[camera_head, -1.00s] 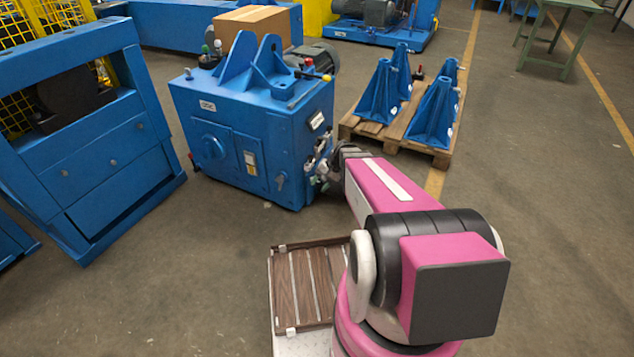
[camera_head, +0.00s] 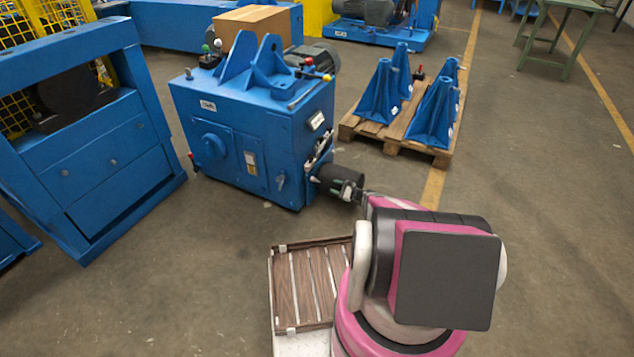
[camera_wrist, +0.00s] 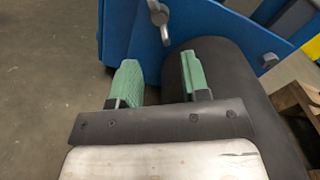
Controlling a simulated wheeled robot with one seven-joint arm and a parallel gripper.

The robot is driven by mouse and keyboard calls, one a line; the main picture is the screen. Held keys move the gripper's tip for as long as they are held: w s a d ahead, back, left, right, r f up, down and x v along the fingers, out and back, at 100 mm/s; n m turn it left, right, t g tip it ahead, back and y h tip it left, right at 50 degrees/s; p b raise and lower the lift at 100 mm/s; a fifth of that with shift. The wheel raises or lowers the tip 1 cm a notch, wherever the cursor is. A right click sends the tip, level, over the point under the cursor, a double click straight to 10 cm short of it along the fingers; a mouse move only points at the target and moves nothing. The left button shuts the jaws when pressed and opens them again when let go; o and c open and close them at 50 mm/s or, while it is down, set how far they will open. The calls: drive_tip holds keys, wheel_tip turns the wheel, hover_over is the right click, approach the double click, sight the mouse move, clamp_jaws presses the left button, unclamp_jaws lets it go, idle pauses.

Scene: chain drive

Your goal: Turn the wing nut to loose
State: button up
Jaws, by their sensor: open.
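My gripper (camera_wrist: 160,70) shows in the wrist view with two green-padded fingers spread apart and nothing between them. Beyond the fingertips is a blue plate of the machine. A grey metal piece with rounded lobes (camera_wrist: 158,14), which looks like a wing nut, is on the plate at the top of the view, ahead of the fingers and apart from them. A second small grey lobed piece (camera_wrist: 268,60) sits to the right. I cannot tell which is the task's wing nut.
A large dark cylinder (camera_wrist: 235,95) lies close beside the right finger; contact is unclear. The blue machine (camera_head: 235,135) stands on open floor. A wooden pallet (camera_head: 400,140) with blue brackets is to its right. A blue frame (camera_head: 85,150) stands left.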

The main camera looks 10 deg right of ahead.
drive_tip(key=x, duration=1)
drive_tip(key=shift+w+a, duration=0.2)
drive_tip(key=shift+a, duration=0.05)
drive_tip(key=c, duration=0.7)
